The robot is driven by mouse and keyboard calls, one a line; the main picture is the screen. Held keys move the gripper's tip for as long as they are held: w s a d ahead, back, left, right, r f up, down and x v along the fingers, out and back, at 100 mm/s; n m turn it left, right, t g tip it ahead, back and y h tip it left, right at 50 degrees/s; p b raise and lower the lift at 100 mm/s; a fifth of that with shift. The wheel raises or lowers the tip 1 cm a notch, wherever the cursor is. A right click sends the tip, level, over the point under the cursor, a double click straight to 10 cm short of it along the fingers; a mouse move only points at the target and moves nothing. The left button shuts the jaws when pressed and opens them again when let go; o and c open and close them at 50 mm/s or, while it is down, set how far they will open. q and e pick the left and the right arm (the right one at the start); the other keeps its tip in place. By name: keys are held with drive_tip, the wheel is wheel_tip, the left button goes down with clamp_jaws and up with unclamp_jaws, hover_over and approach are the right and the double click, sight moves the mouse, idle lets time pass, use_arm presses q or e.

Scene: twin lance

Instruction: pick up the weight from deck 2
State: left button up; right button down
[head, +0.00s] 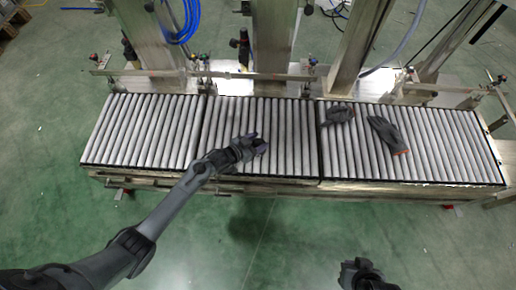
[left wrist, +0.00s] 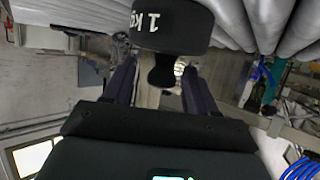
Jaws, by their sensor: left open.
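The weight (left wrist: 168,28) is a dark, round body marked "1 KG" with a narrower knob, in the left wrist view. My left gripper (head: 257,143) is over the middle roller deck (head: 291,130), which I take to be deck 2. In the left wrist view its two fingers stand apart, one on each side of the knob; I see no clear grip on it. In the head view the weight is hidden or blends with the dark fingers. My right gripper (head: 360,270) is at the bottom edge, away from the decks, and its jaws are unclear.
Two dark gloves, one (head: 338,113) and another (head: 388,134), lie on the right deck (head: 450,145). The left deck (head: 140,130) is bare. Metal posts (head: 275,35) and a rail stand behind the decks. Blue hose (head: 180,22) hangs at the back left.

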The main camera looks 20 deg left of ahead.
use_arm(q)
clamp_jaws()
idle(0.4)
drive_tip(key=shift+w, duration=0.1)
idle(0.9)
drive_tip(key=shift+r, duration=0.2)
